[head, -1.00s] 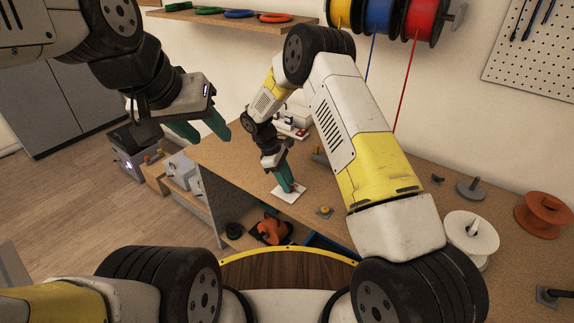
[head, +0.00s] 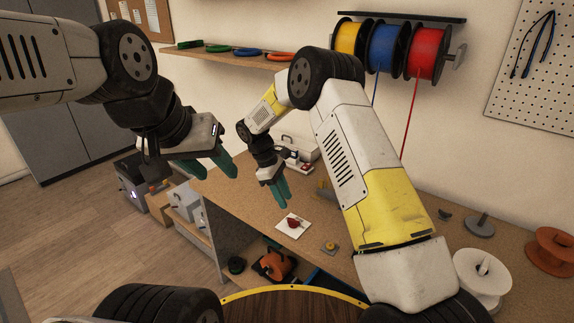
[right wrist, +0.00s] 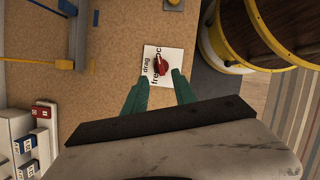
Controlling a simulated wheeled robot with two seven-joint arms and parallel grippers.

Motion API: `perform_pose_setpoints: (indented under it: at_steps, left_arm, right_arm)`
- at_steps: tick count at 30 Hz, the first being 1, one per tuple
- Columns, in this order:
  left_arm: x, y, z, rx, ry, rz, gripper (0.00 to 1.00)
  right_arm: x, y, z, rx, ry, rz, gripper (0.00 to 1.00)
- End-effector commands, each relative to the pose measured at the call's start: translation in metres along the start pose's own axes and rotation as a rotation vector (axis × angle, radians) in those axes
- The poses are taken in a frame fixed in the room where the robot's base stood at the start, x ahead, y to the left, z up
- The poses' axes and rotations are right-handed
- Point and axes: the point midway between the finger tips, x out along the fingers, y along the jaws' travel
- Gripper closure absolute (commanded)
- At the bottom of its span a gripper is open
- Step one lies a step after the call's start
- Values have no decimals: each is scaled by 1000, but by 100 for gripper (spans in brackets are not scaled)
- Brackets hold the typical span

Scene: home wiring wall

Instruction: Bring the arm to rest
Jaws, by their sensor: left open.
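My right gripper (head: 275,193) hangs above the workbench (head: 245,197), its green fingers pointing down. In the right wrist view its two fingers (right wrist: 162,84) stand apart with nothing between them. Just beyond the fingertips lies a white card with a red knob (right wrist: 163,65), lettered "drag" and "free". The card also shows in the head view (head: 292,225), clear of the gripper. My left gripper (head: 216,168) is open and empty at the left, over the floor side of the bench.
Cable spools (head: 385,47) hang on the wall, with a red and a blue wire running down. White (head: 483,275) and orange (head: 552,250) spools sit on the bench at right. A grey box (head: 299,148) stands behind the right gripper. A small yellow-topped part (head: 330,247) lies near the card.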

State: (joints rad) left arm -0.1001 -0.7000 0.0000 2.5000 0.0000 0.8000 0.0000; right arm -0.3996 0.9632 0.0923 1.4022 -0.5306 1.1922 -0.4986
Motion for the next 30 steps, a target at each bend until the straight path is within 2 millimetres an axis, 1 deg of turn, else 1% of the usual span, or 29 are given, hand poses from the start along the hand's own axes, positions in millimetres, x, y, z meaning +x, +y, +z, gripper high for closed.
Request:
perform_pose_setpoints:
  at_steps: [2,5,6,8,9,11,12,14,15,17,18,22,24,27,30]
  left_arm:
    - [0,0,0,0,0,0,55]
    - [0,0,0,0,0,0,55]
    - [0,0,0,0,0,0,55]
    - [0,0,0,0,0,0,55]
    - [0,0,0,0,0,0,55]
    - [0,0,0,0,0,0,55]
    - [0,0,0,0,0,0,55]
    - [0,0,0,0,0,0,55]
    - [0,0,0,0,0,0,55]
    - [0,0,0,0,0,0,55]
    - [0,0,0,0,0,0,55]
    - [0,0,0,0,0,0,55]
    - [0,0,0,0,0,0,55]
    - [0,0,0,0,0,0,55]
    - [0,0,0,0,0,0,55]
  right_arm:
    - [-18,3,15,41,29,6,67]
    - [-49,3,46,123,85,11,67]
    - [-63,2,61,164,112,13,67]
    - [-83,-2,84,228,156,15,67]
    - [-94,-7,100,272,184,14,67]
    - [-112,-14,122,336,228,15,67]
    - [-122,-19,138,378,256,15,67]
    - [-136,-29,159,443,301,15,67]
    - [-144,-36,174,487,330,13,67]
    - [-155,-48,195,552,376,13,67]
    - [-162,-57,209,595,406,12,67]
    - [-178,-88,249,737,508,6,67]
    - [-183,-106,268,812,563,2,67]
    - [-187,-133,292,918,645,-5,67]
    - [-187,-160,311,1020,728,-14,67]
